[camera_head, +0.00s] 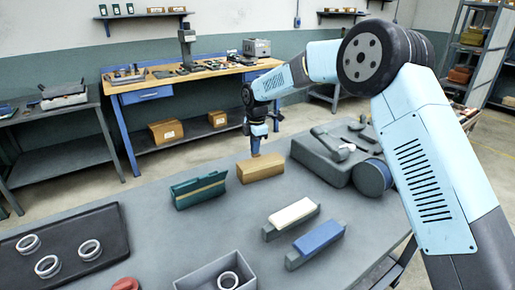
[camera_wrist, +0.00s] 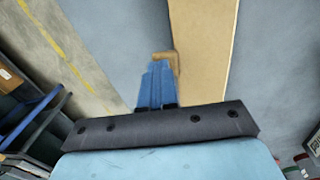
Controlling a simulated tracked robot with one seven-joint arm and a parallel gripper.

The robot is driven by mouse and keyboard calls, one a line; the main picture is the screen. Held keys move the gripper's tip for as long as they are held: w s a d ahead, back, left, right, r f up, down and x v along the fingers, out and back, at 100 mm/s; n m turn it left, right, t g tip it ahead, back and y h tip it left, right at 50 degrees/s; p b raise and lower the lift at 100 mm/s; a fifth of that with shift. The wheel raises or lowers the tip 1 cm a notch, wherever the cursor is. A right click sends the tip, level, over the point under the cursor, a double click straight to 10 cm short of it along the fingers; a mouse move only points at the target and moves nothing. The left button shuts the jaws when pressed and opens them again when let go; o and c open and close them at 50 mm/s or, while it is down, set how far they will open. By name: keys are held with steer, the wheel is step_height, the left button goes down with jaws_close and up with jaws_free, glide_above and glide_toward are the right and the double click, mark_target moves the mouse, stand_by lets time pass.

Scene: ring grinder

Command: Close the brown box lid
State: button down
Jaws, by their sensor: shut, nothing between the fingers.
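The brown box (camera_head: 262,169) sits near the far edge of the grey table. Its top looks flat and down on the body, with no raised lid showing; a small gap cannot be made out. My gripper (camera_head: 256,151) points down at the back edge of the box, just above or touching it; I cannot tell which. In the wrist view the shut blue fingers, with tan tips (camera_wrist: 167,62), are beside the long brown box surface (camera_wrist: 205,45). Nothing is held. The near part of the box in that view is hidden by my gripper body.
A green box (camera_head: 198,189) stands just left of the brown box. A grey machine (camera_head: 322,160) with a cylinder is to the right. White (camera_head: 292,214) and blue (camera_head: 320,238) blocks lie in front. A dark tray (camera_head: 65,250) with rings is at the left.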

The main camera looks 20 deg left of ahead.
steer(key=shift+s+d, duration=0.1)
steer(key=shift+d, duration=0.05)
steer(key=shift+s+d+r, duration=0.2)
steer(key=shift+s+d, duration=0.2)
steer(key=shift+d, duration=0.05)
step_height(320, 180, up, 14)
stand_by(0.5)
